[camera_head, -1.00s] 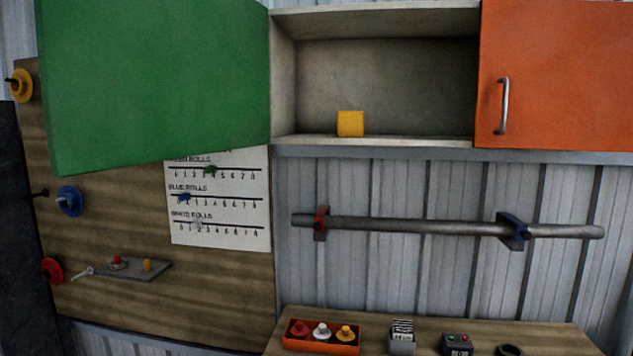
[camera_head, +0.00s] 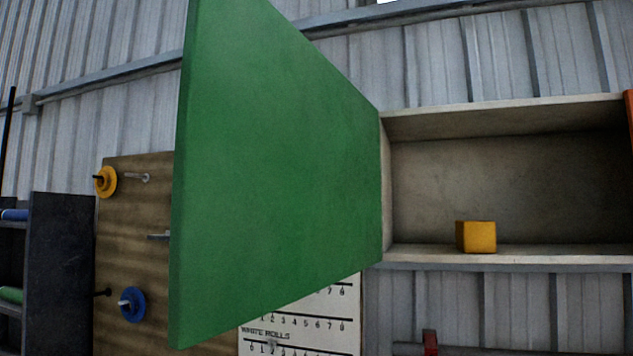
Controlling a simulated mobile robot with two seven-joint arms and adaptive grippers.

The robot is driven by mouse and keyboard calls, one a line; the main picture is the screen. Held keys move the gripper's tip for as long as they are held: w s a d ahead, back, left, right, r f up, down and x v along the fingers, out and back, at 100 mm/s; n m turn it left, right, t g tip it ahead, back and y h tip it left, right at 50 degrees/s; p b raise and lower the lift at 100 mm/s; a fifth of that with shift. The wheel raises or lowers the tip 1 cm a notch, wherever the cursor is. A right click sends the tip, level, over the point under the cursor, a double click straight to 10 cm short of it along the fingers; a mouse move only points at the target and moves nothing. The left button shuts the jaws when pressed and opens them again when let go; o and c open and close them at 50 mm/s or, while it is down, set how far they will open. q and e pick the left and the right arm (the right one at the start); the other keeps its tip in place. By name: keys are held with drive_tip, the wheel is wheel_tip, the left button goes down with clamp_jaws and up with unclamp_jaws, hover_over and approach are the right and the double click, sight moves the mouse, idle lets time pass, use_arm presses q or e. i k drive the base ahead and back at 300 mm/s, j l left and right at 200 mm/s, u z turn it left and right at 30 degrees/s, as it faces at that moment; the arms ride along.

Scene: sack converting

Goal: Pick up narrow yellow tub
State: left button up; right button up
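A small yellow box-shaped tub (camera_head: 476,237) stands upright on the floor of the open wall cabinet (camera_head: 507,252), right of the picture's middle. It looks like a plain block from here; its top opening cannot be made out. Nothing touches it. Neither of my grippers is in view.
The green cabinet door (camera_head: 275,170) stands wide open to the left of the cabinet. A wooden board (camera_head: 135,250) with a yellow disc (camera_head: 106,182) and a blue disc (camera_head: 132,304) is behind it. A white chart (camera_head: 335,322) hangs below the door. A dark shelf rack (camera_head: 60,260) stands at far left.

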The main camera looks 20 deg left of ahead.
sight(473, 236)
drive_tip(key=i+j+z, duration=0.1)
drive_tip(key=j, duration=0.35)
drive_tip(key=i+j+z, duration=0.1)
drive_tip(key=j, duration=0.4)
drive_tip(key=i+j+z, duration=0.1)
drive_tip(key=j, duration=0.4)
drive_tip(key=j+z, duration=0.5)
drive_tip(key=l+u, duration=0.5)
drive_tip(key=l, duration=0.9)
drive_tip(key=l+z, duration=0.5)
drive_tip(key=i+l+z, duration=0.2)
drive_tip(key=l+z, duration=0.25)
drive_tip(key=j, duration=0.1)
